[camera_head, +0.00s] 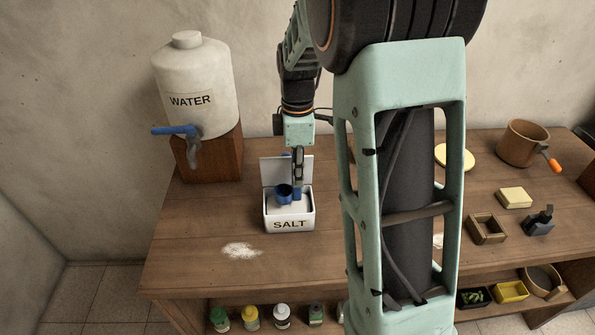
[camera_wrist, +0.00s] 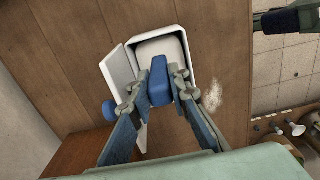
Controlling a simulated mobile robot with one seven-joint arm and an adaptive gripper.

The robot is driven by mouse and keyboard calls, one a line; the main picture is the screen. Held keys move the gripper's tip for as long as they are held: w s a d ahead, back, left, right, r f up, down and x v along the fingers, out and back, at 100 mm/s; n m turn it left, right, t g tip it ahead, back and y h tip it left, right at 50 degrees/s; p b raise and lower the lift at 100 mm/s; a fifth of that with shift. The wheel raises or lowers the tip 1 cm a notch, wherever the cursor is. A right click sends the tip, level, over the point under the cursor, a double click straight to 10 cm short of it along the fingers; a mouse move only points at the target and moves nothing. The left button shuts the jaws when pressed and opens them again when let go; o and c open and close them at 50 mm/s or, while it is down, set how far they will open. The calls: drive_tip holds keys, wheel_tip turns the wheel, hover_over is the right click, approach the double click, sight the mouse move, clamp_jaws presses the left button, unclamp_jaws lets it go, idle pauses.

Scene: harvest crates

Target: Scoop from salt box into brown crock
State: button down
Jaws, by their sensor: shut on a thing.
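The white salt box (camera_head: 289,224) stands on the bench, labelled SALT, with its lid (camera_head: 272,169) up at the back. In the wrist view the box (camera_wrist: 153,29) shows pale salt inside. My gripper (camera_head: 298,190) points down over the box and is shut on the blue handle of a scoop (camera_head: 284,191). The wrist view shows the blue handle (camera_wrist: 159,82) between both fingers (camera_wrist: 160,90). The scoop's bowl is at the box opening, left of the fingers; its contents are unclear. I cannot make out the brown crock for certain; my arm hides the bench's middle.
A brown pot (camera_head: 522,145) with an orange-tipped handle stands at the back right. A white water jug (camera_head: 192,85) on a wooden block (camera_head: 215,155) stands left. Spilled salt (camera_head: 240,250) lies in front of the box. A small wooden tray (camera_head: 487,230) and yellow block (camera_head: 514,198) lie right.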

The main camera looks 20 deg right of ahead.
drive_tip(key=shift+f+b, duration=1.1)
drive_tip(key=shift+f, duration=0.5)
drive_tip(key=shift+r+p, duration=3.05)
drive_tip(key=shift+r, duration=1)
